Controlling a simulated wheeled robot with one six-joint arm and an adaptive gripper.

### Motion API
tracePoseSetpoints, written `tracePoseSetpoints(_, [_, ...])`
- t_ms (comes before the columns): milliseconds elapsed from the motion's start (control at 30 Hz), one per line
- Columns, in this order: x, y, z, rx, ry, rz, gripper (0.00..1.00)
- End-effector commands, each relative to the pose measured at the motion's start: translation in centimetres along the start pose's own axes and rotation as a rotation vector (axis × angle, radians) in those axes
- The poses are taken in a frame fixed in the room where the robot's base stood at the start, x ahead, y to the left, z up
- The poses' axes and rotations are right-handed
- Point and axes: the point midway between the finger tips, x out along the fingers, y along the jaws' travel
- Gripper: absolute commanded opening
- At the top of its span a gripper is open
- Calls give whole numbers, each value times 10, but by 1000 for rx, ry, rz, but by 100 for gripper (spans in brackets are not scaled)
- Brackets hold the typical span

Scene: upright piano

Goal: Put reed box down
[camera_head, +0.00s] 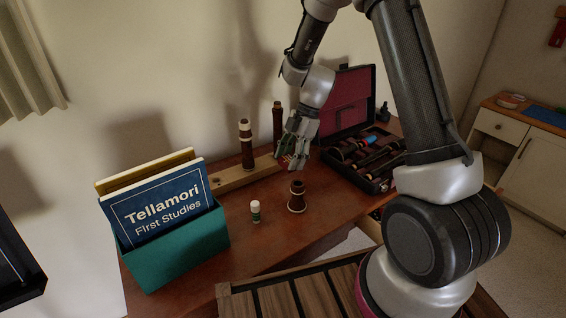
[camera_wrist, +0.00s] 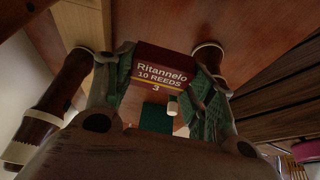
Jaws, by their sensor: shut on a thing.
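The reed box (camera_wrist: 165,68) is dark red with a yellow stripe and the words "Ritannelo 10 REEDS". It sits between the green-padded fingers of my gripper (camera_wrist: 163,80) in the wrist view. In the head view my gripper (camera_head: 296,150) points down over the piano top (camera_head: 262,215), between the wooden peg stand and the open case. Only a small red bit of the box shows there, at the fingertips. I cannot tell whether the box touches the wood.
The wooden stand (camera_head: 232,176) holds dark upright joints (camera_head: 246,145). A bell joint (camera_head: 297,197) and a small white-capped bottle (camera_head: 255,211) stand in front. A teal holder (camera_head: 180,252) with books is left; an open instrument case (camera_head: 345,125) is right.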

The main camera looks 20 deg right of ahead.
Motion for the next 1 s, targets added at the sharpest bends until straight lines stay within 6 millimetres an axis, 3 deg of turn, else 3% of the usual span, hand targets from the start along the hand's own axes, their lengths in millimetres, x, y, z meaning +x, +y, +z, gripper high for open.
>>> tracePoseSetpoints(367, [-77,1,-32,-4,-1,4,33])
tracePoseSetpoints(733, [-79,18,-8,527,0,219,33])
tracePoseSetpoints(1000, [-94,38,18,994,-1,416,33])
